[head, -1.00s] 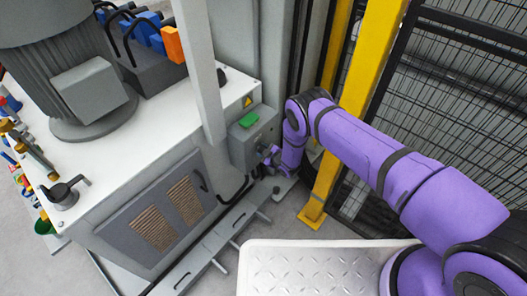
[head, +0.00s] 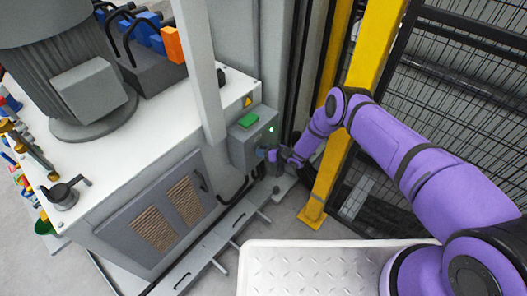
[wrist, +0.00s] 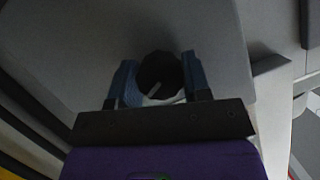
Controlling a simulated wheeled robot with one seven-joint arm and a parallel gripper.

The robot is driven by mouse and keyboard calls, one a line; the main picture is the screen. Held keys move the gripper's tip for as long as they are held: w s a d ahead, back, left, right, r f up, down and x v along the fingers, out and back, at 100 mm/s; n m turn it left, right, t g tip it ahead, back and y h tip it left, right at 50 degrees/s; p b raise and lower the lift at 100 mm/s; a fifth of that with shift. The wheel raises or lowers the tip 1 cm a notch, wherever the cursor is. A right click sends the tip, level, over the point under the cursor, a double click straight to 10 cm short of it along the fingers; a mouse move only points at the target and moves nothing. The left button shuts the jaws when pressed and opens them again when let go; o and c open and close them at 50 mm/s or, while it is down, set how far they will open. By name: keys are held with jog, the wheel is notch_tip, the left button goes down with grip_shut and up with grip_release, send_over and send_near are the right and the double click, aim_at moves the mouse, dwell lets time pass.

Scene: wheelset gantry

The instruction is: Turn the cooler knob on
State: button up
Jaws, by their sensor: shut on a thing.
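The cooler knob (wrist: 160,70) is a dark round knob with a pale slanted mark, on a grey face in the wrist view. My gripper (wrist: 159,66) has its two blue fingers on either side of the knob and is shut on it. In the head view my gripper (head: 267,156) is at the front of a grey control box (head: 243,150), and it hides the knob there. A small green light (head: 271,129) shows on the box's front face, above my gripper.
The box has a green piece (head: 249,119) on top and is fixed beside a white-topped cabinet (head: 130,165) with a motor (head: 65,80). A yellow post (head: 335,150) and black mesh fence (head: 460,100) stand close to my arm on the right.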

aim_at(257, 144)
jog(key=m+g+y, duration=0.1)
jog(key=m, duration=0.2)
jog(key=shift+m+y, duration=0.3)
dwell(0.5)
jog(key=o, duration=0.9)
jog(key=shift+r, duration=0.55)
notch_tip(257, 144, up, 2)
jog(key=shift+w+r, duration=0.1)
jog(key=shift+r, duration=0.15)
jog(key=s+d, duration=0.1)
jog(key=s, duration=0.4)
jog(key=s+d+r, duration=0.1)
jog(key=s+d, duration=0.1)
jog(key=s, duration=0.3)
jog(key=s+d, duration=0.1)
jog(key=s, duration=0.4)
jog(key=shift+s+d+r, duration=0.15)
jog(key=shift+s+d, duration=0.05)
jog(key=shift+s, duration=0.1)
